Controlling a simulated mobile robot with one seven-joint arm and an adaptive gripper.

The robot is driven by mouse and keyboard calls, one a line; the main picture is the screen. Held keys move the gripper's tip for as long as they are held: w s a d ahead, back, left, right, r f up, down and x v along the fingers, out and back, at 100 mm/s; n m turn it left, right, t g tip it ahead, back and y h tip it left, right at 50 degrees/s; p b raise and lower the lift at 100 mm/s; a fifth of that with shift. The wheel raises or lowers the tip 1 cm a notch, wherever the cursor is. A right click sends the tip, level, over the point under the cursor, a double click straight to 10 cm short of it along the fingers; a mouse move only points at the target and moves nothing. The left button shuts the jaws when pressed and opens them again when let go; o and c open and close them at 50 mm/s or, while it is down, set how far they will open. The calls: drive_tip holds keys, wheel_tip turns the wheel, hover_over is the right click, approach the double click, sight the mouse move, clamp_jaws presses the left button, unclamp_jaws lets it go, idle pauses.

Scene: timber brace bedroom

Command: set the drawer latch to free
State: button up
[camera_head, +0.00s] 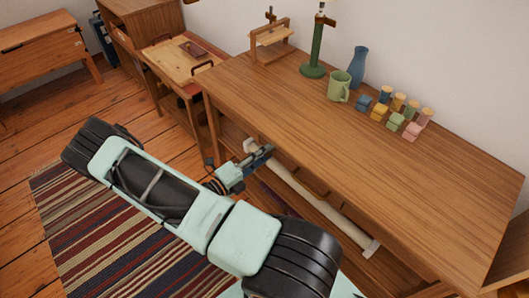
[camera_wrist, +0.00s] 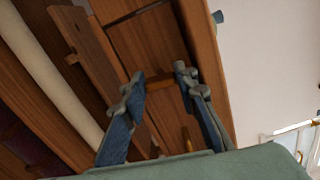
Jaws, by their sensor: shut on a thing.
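My gripper (camera_wrist: 158,82) is in the wrist view, its two blue-grey fingers on either side of a small brown wooden piece (camera_wrist: 161,84) under the table edge. It is shut on this piece, which looks like the drawer latch; its setting cannot be read. In the head view my gripper (camera_head: 267,152) is at the front edge of the long wooden table (camera_head: 262,108), near its left end. The latch is hidden there by the gripper and the table top. A wooden strip with a small peg (camera_wrist: 90,50), perhaps part of the drawer, is left of the fingers in the wrist view.
A long pale roll (camera_head: 325,212) lies below the table top, also left in the wrist view (camera_wrist: 55,75). On the table stand a green lamp stand (camera_head: 316,45), green mug (camera_head: 339,86), blue vase (camera_head: 357,66) and several colored blocks (camera_head: 395,121). A striped rug (camera_head: 95,235) covers the floor.

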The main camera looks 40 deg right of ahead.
drive_tip(key=shift+n, duration=0.6)
drive_tip(key=o, duration=1.2)
drive_tip(key=shift+c, duration=0.2)
drive_tip(key=s+a, duration=0.1)
drive_tip(key=a, duration=1.1)
